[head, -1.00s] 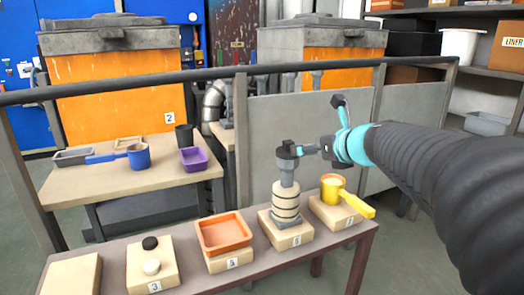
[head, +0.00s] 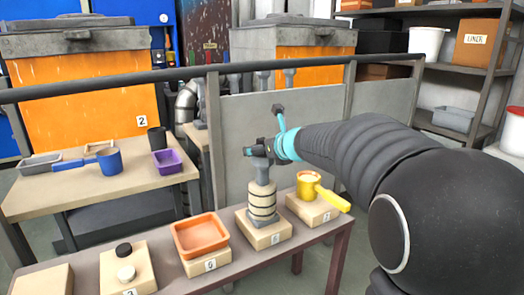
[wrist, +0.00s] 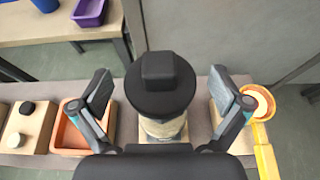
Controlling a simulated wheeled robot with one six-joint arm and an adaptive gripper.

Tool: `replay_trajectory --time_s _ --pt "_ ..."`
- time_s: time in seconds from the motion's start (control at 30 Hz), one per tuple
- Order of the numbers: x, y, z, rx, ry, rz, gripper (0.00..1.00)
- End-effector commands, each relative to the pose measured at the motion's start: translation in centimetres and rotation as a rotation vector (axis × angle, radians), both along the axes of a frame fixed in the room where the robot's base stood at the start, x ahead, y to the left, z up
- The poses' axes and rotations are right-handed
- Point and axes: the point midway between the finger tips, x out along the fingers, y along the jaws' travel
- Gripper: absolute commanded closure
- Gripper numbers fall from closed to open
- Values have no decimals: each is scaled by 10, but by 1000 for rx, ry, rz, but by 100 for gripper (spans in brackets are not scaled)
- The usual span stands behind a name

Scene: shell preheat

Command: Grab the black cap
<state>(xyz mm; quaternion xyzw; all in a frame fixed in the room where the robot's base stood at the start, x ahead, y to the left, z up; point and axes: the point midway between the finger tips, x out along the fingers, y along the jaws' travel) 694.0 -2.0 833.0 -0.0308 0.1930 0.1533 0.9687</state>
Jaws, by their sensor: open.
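A small black cap (head: 123,250) lies on a numbered wooden block at the front left of the bench, just behind a white cap (head: 126,273). Both also show at the left of the wrist view, the black cap (wrist: 27,107) beyond the white one (wrist: 14,140). My gripper (head: 258,150) is open, above a cream banded cylinder (head: 262,203) with a grey post. In the wrist view my spread fingers (wrist: 160,92) stand either side of a dark round top with a square knob (wrist: 160,66). I cannot tell whether they touch it. Nothing is visibly held.
An orange tray (head: 200,236) stands between the caps and the cylinder. A yellow ladle-like cup (head: 309,185) stands to the right. A grey rail (head: 150,75) runs behind the bench. A second table (head: 95,187) holds a blue cup and a purple tray.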

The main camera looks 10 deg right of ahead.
Motion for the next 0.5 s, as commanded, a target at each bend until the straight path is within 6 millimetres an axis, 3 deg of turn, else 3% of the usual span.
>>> replay_trajectory --time_s 0.3,0.5 --pt "5 2 -2 0 0 0 0" --pt "5 2 -2 0 0 0 50"
